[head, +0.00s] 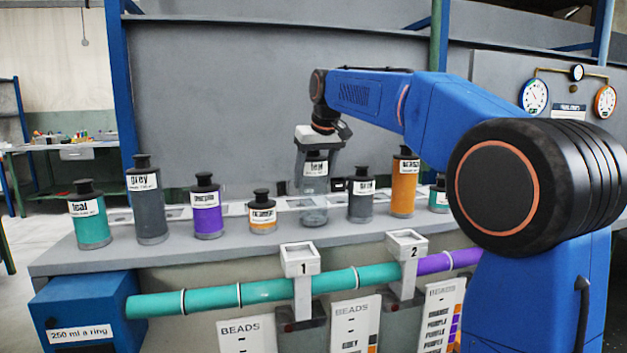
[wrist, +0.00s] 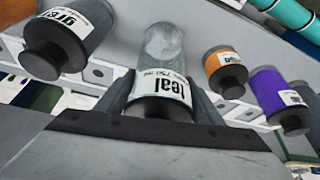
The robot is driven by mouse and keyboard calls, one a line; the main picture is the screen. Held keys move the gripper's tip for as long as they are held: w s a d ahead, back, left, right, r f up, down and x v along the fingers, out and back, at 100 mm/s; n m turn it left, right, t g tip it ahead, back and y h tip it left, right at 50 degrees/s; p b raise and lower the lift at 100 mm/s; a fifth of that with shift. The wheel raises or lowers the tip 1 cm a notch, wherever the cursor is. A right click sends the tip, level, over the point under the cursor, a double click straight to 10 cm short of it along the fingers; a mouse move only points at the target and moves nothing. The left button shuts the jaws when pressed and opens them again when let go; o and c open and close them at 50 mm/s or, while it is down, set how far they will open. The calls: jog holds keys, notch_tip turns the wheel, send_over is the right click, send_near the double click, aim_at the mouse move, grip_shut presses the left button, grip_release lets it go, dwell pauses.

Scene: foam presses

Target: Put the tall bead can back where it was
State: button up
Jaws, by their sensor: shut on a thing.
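A tall clear can (head: 314,213) with a "teal" label is upright in my gripper (head: 318,150). Its body looks see-through and grey, with no teal fill that I can make out. In the wrist view the fingers of my gripper (wrist: 160,105) close on both sides of this can (wrist: 163,45) near its dark neck. Its base is at about bench height, between a short orange can (head: 262,218) and a short grey can (head: 361,208). I cannot tell whether it touches the bench.
On the bench (head: 75,260) stand a teal can (head: 90,230), a tall grey can (head: 148,208), a purple can (head: 206,213), a tall orange can (head: 403,190) and a small teal can (head: 438,200). Square funnels 1 (head: 300,262) and 2 (head: 406,245) rise along the front above a coloured tube (head: 210,300).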

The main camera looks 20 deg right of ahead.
jog(key=shift+f, duration=0.3)
jog(key=o, duration=1.9)
jog(key=shift+f, duration=0.15)
jog(key=v, duration=1.2)
